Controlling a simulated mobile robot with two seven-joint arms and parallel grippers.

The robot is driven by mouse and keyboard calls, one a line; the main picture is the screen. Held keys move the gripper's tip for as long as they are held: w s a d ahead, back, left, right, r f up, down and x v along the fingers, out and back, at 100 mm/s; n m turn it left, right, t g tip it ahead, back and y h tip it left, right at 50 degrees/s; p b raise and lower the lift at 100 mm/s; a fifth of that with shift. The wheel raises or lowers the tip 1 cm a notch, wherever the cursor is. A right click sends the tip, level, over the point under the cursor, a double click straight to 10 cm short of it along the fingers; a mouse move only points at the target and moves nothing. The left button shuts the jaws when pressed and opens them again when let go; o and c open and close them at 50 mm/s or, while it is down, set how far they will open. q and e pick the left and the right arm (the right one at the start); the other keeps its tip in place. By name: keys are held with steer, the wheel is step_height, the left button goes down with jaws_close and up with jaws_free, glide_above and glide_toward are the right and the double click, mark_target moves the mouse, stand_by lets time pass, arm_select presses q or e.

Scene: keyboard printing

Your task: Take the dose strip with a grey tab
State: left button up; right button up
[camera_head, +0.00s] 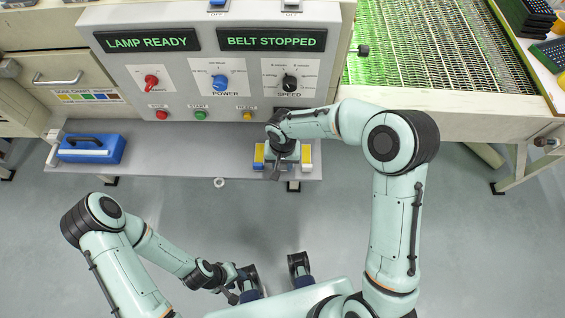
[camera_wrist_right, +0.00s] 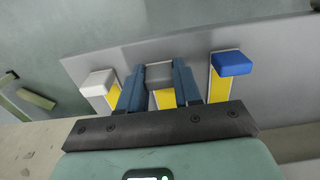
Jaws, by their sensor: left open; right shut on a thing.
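The dose strip with a grey tab (camera_wrist_right: 163,77) is between the two blue fingers of my right gripper (camera_wrist_right: 160,88) in the right wrist view. The fingers are shut on it, and its yellow body shows below the tab. A strip with a white tab (camera_wrist_right: 97,84) lies to its left there, and one with a blue tab (camera_wrist_right: 232,63) to its right. In the head view my right gripper (camera_head: 281,155) is over the shelf and mostly hides the grey-tabbed strip. My left gripper (camera_head: 240,283) is low in the head view, open and away from the strips.
The grey shelf (camera_head: 190,155) runs below the control panel (camera_head: 221,75) with its knobs and buttons. A blue case (camera_head: 91,149) with a black handle sits at the shelf's left. The middle of the shelf is clear. A mesh conveyor belt (camera_head: 430,50) is at the upper right.

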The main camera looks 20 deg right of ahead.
step_height(320, 180, up, 20)
steer(key=p, duration=0.1)
steer(key=shift+f+p, duration=0.2)
steer(key=shift+p, duration=0.2)
steer(key=o, duration=0.3)
jaws_close()
steer(key=shift+f, duration=0.1)
